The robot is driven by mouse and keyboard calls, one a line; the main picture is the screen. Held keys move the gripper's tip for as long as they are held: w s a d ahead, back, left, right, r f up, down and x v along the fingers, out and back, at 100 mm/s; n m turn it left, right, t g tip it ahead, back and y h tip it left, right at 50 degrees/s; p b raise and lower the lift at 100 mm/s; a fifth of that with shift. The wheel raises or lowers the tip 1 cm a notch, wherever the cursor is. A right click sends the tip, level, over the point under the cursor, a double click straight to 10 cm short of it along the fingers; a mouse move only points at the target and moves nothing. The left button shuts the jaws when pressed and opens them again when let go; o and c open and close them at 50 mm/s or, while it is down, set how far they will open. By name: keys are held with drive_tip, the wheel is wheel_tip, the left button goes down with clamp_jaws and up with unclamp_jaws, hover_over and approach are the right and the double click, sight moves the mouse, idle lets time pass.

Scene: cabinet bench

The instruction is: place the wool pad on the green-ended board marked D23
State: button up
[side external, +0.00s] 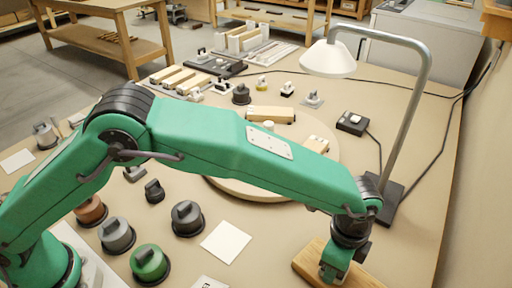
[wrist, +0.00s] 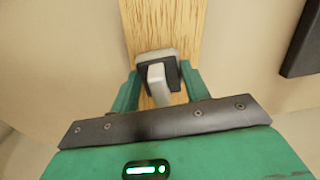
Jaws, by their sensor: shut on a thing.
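My gripper (side external: 335,268) is low over a wooden board (side external: 308,262) at the front right of the bench in the side view. In the wrist view my gripper (wrist: 158,88) is shut on a small block with a grey handle, a dark body and a pale edge, which looks like the wool pad (wrist: 157,56). The pad is over the wooden board (wrist: 163,20); I cannot tell whether it touches it. In the side view the pad is hidden by the gripper. No green end or D23 mark is readable on the board.
A round turntable (side external: 228,190) behind my arm bears wooden blocks (side external: 270,114). A lamp with a dark base (side external: 388,203) stands close to my gripper. Several knobbed pots, including a green one (side external: 150,262), and a white card (side external: 226,242) lie to the left.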

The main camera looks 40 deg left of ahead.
drive_tip(key=o, duration=1)
drive_tip(key=shift+f, duration=0.1)
wheel_tip(320, 180, up, 12)
drive_tip(key=shift+r, duration=0.2)
idle(0.4)
